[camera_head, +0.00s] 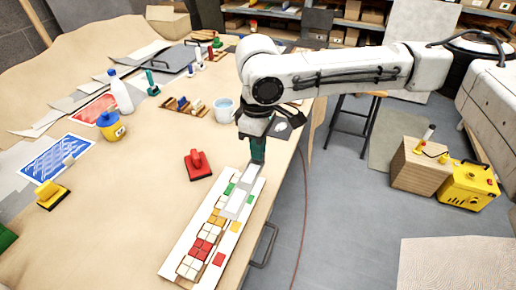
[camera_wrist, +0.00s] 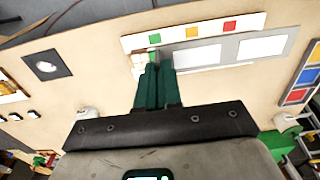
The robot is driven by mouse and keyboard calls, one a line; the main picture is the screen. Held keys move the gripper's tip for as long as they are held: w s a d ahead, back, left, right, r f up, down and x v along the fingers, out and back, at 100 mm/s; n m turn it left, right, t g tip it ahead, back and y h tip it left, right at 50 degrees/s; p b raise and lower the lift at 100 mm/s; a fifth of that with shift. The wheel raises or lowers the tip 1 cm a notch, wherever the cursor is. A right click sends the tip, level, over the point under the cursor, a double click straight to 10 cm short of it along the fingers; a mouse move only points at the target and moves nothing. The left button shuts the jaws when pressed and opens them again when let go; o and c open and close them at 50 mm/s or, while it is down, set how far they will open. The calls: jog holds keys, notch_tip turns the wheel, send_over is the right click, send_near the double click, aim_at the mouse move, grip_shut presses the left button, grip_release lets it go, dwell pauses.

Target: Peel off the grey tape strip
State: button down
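The grey tape strip (camera_head: 237,207), with pale rectangles on it, slants over the upper part of the long mosaic panel (camera_head: 178,262) in the head view. In the wrist view the strip (camera_wrist: 226,51) runs to the right from my fingertips and looks nearer the camera than the panel (camera_wrist: 193,31). My gripper (camera_head: 257,161) has dark green fingers, close together at the strip's far end; they also show in the wrist view (camera_wrist: 159,67). They look shut on that end, though the fingers hide the grip itself. Whether the strip's lower end touches the panel is unclear.
A red-handled float (camera_head: 198,165) lies left of the panel. The table's right edge runs close beside the panel. The middle of the table is mostly clear.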

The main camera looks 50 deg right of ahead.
jog(key=shift+r, duration=0.6)
jog(key=shift+r, duration=0.35)
jog(key=shift+r, duration=0.65)
